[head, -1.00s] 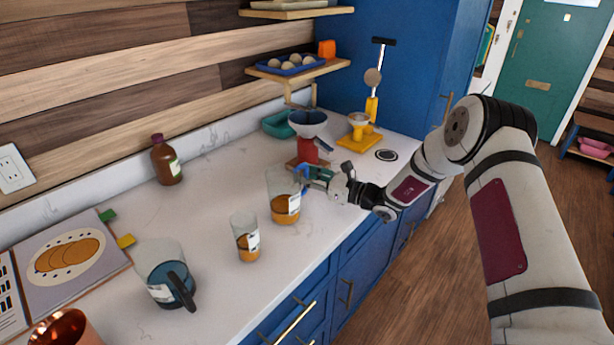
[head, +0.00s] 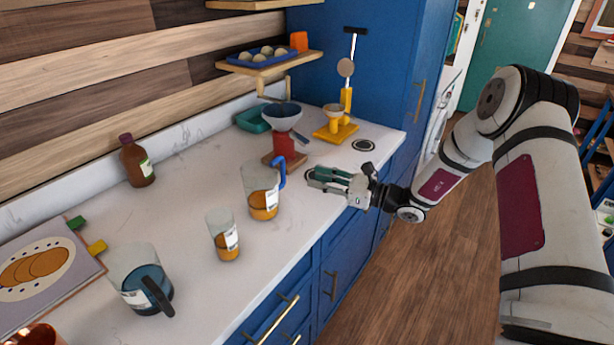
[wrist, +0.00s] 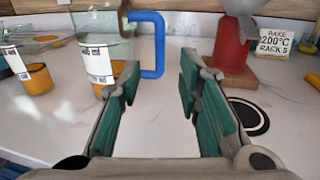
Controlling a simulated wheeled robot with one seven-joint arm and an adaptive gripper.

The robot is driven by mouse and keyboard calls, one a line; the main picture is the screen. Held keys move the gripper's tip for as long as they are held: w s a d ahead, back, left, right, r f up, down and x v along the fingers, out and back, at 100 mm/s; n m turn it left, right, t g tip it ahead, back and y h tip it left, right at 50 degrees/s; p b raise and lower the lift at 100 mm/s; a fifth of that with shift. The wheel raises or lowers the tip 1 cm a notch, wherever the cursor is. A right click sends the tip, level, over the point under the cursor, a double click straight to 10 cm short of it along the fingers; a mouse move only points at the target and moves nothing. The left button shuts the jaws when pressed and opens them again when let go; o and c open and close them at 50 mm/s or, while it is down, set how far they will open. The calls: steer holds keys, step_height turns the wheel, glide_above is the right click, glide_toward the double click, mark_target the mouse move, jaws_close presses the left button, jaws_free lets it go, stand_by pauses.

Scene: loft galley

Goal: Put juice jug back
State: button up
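The juice jug (head: 262,190) is a clear jug with a blue handle and orange juice low inside. It stands upright on the white counter (head: 190,225). My gripper (head: 318,180) is to its right, low over the counter, open and empty. In the wrist view the jug (wrist: 97,48) is at the upper left, its blue handle (wrist: 158,45) turned toward the right. The green-padded fingers of my gripper (wrist: 160,85) are spread in front of the handle, apart from it. A dark ring mark (wrist: 250,115) lies on the counter right of the fingers.
A glass of juice (head: 224,237) and a blue-filled jug with a dark handle (head: 143,282) stand nearer. A red grinder (head: 284,145) is behind the juice jug. A brown bottle (head: 138,163) stands by the wall. Another ring mark (head: 363,145) lies near the yellow stand (head: 335,131).

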steer(key=shift+s+d, duration=0.2)
steer(key=shift+d, duration=0.1)
steer(key=s+a+r+n+g+h, duration=0.1)
steer(key=s+r+n+g+h, duration=0.25)
steer(key=s+r+n, duration=0.5)
steer(key=s+a+r+n+g+h, duration=0.2)
steer(key=s+r+n+g, duration=0.35)
steer(key=s, duration=0.55)
steer(key=s+d+r+n+t+h, duration=0.3)
steer(key=s+d+n+h, duration=0.1)
steer(key=s+d, duration=0.3)
steer(key=s+d+r+n+t+h, duration=0.3)
steer(key=s+d, duration=0.5)
steer(key=s, duration=0.3)
steer(key=r+n+h, duration=0.1)
steer(key=n+h, duration=0.1)
steer(key=h, duration=0.1)
steer(key=shift+s+r, duration=0.2)
steer(key=shift+s, duration=0.2)
